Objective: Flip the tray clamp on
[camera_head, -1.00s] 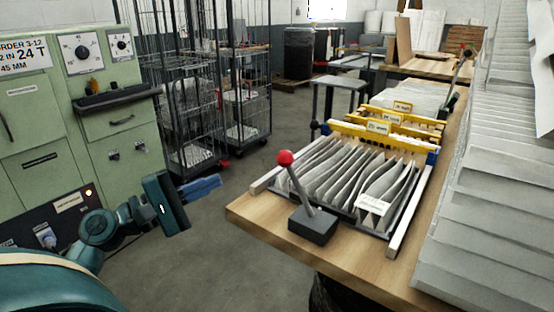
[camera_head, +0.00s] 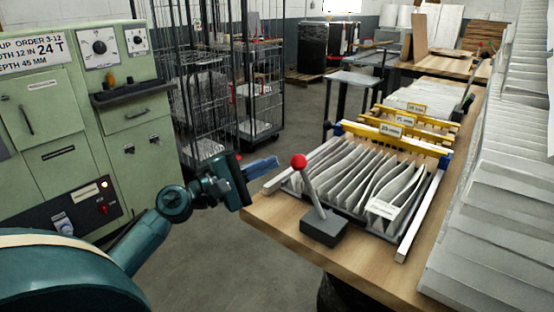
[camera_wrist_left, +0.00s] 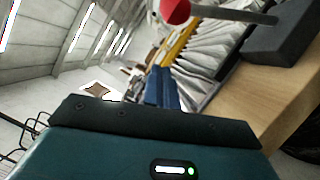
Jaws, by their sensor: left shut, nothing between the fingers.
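The tray clamp is a grey lever with a red ball knob (camera_head: 299,160) on a dark grey base block (camera_head: 325,230) at the table's near left corner. The lever leans up and to the left. Behind it the tray (camera_head: 405,222) holds pleated white filter sheets (camera_head: 370,180). My left gripper (camera_head: 276,162) is shut and empty, its blue fingers just left of the red knob in the head view, apparently not touching it. In the left wrist view the fingers (camera_wrist_left: 161,88) point forward, with the red knob (camera_wrist_left: 174,10) above and slightly right of them. My right gripper is not in view.
The wooden table (camera_head: 290,232) has its left edge near my left gripper. A green control cabinet (camera_head: 60,110) stands at left and wire cages (camera_head: 210,80) behind. Stacked white sheets (camera_head: 495,220) fill the right side. Floor between cabinet and table is clear.

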